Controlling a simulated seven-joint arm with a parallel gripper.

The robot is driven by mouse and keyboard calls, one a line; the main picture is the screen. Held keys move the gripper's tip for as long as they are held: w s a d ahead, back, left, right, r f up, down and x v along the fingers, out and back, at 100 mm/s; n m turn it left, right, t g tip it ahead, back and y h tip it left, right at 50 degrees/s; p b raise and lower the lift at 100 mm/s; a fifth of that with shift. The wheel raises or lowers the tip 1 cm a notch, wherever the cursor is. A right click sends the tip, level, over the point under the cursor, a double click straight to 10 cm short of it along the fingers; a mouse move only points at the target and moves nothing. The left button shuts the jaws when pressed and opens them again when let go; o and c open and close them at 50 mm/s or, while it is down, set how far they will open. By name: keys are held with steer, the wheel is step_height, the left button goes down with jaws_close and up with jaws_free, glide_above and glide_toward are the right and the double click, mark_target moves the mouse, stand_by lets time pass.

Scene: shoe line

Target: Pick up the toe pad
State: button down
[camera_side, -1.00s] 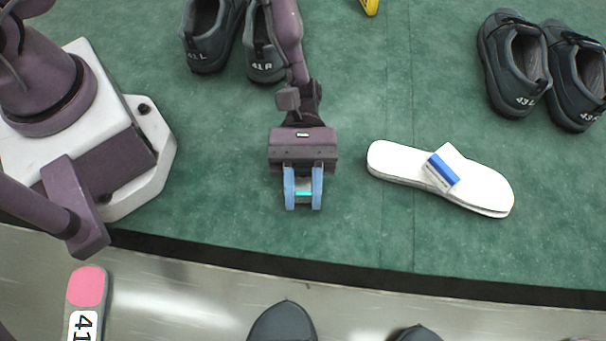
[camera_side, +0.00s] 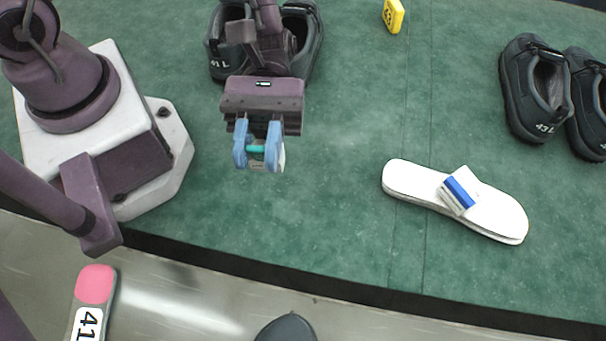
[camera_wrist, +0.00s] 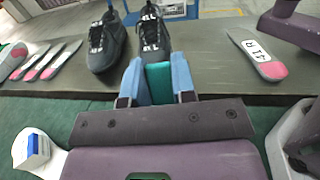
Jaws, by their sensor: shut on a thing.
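My gripper (camera_side: 258,150) has two light-blue fingers and is shut on a small teal piece (camera_side: 256,149), which I take to be the toe pad. It hangs above the green mat (camera_side: 330,200), in front of the pair of dark shoes marked 41. In the wrist view the teal piece (camera_wrist: 159,83) sits upright between the blue fingers (camera_wrist: 158,82). Its lower end and full outline are hidden by the fingers. A pale edge shows beside the right finger in the side view; I cannot tell what it is.
A white insole (camera_side: 410,180) with a blue-and-white block (camera_side: 459,191) lies to the right. Dark shoes marked 43 (camera_side: 535,85) stand back right, with a yellow tag (camera_side: 393,15) at the back. A pink-ended insole (camera_side: 95,285) lies front left. The mat's middle is clear.

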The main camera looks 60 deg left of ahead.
steer(key=s+a+r, duration=0.3)
steer(key=s+a, duration=0.1)
steer(key=a, duration=0.1)
